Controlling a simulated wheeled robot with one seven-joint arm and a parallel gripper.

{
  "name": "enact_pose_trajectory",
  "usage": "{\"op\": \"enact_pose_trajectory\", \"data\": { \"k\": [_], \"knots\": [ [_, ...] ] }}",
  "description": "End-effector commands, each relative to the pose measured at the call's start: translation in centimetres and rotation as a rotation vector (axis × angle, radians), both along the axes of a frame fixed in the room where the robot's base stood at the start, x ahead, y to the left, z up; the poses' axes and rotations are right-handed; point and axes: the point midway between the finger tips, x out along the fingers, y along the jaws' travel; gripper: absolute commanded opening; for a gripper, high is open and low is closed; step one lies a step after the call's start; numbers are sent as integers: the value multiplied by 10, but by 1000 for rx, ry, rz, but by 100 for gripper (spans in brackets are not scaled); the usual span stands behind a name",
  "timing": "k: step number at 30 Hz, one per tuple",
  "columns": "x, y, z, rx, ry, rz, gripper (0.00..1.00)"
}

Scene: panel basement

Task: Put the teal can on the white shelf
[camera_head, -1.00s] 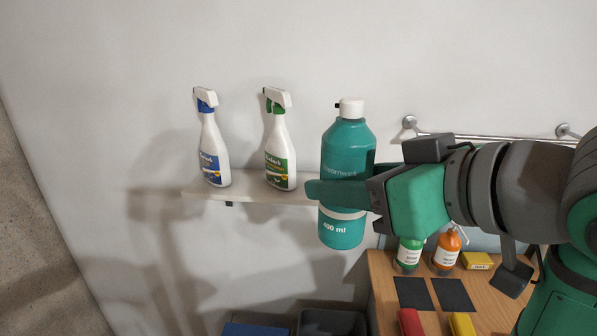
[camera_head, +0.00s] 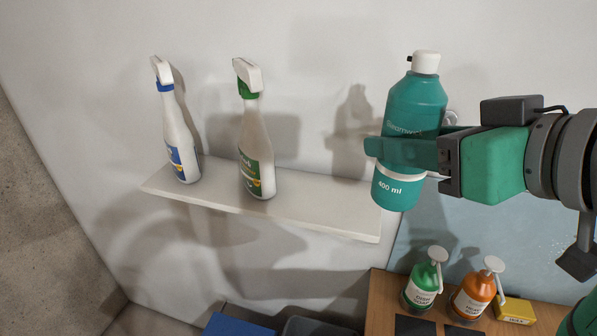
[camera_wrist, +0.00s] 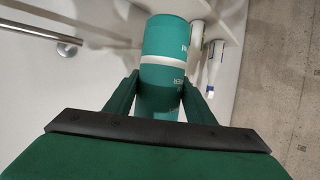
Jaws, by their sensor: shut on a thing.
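The teal can (camera_head: 413,105) is a bottle with a white cap and a "400 ml" label. My gripper (camera_head: 385,150) is shut around its middle and holds it upright, at the right end of the white shelf (camera_head: 320,219). In the head view its base overlaps the shelf's right end; I cannot tell how far it is from the board.
A blue-topped spray bottle (camera_head: 177,135) and a green-topped spray bottle (camera_head: 255,150) stand on the shelf's left half. The shelf's right half is bare. Below right, a wooden table (camera_head: 385,300) bears a green pump bottle (camera_head: 422,285), an orange pump bottle (camera_head: 472,297) and a yellow box (camera_head: 515,311).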

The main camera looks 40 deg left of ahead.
Motion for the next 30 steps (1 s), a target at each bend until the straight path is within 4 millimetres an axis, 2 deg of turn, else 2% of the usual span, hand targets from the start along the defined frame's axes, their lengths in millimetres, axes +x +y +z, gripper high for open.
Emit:
{"op": "enact_pose_trajectory", "data": {
  "k": [4, 8, 18, 24, 30],
  "knots": [
    [4, 4, -2, 1, 0, 2, 13],
    [18, 17, -12, 1, 4, 3, 13],
    [70, 64, -43, 1, 4, 2, 13],
    [89, 80, -75, 2, 2, 0, 13],
    [98, 88, -89, 1, 0, 0, 13]
  ]
}}
